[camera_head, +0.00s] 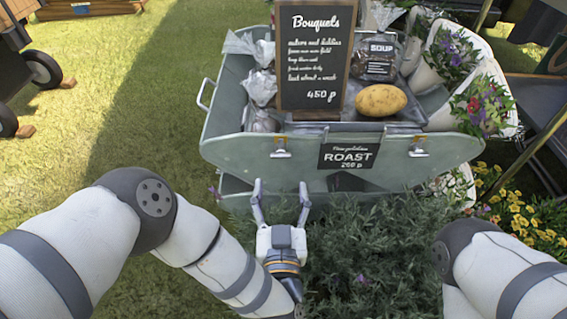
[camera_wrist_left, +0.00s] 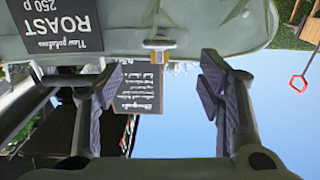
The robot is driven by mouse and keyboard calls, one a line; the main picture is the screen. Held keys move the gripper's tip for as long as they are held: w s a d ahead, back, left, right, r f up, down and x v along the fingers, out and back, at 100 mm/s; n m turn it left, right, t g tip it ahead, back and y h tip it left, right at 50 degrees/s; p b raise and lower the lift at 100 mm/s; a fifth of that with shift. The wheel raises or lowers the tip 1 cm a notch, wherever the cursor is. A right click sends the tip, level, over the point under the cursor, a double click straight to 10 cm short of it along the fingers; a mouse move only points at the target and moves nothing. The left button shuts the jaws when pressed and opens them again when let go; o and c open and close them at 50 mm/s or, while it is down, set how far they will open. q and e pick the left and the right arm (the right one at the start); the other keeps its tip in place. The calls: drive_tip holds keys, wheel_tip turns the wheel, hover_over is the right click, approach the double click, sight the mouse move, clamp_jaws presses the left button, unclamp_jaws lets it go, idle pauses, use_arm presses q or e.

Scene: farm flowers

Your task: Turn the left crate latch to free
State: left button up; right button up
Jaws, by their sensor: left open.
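The left crate latch (camera_head: 281,147) is a small metal and yellow-orange fitting on the front wall of the grey-green crate (camera_head: 230,150), left of the ROAST sign. In the left wrist view the latch (camera_wrist_left: 159,43) shows near the top centre, between and beyond my fingers. My left gripper (camera_head: 280,188) is open and empty, its fingers pointing at the crate front just below the latch, apart from it. It also shows in the left wrist view (camera_wrist_left: 158,82), with a finger on each side. My right arm enters at the right; its gripper is out of view.
The ROAST sign (camera_head: 348,156) hangs close to the right of the latch, with a second latch (camera_head: 418,147) farther right. A Bouquets board (camera_head: 313,55), a potato (camera_head: 381,100) and a soup bag (camera_head: 376,58) stand above the crate front. Leafy plants (camera_head: 360,240) lie below.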

sight(281, 158)
use_arm(q)
drive_tip(key=w+b, duration=0.2)
drive_tip(key=w, duration=0.6)
drive_tip(key=shift+f, duration=0.15)
drive_tip(key=shift+w, duration=0.1)
drive_tip(key=c, duration=1.1)
use_arm(e)
drive_tip(key=shift+s+f+g, duration=0.15)
drive_tip(key=shift+s+f, duration=0.15)
drive_tip(key=shift+f, duration=0.25)
drive_tip(key=shift+s+f+g, duration=0.15)
drive_tip(key=shift+s+f, duration=0.15)
drive_tip(key=shift+f, duration=0.2)
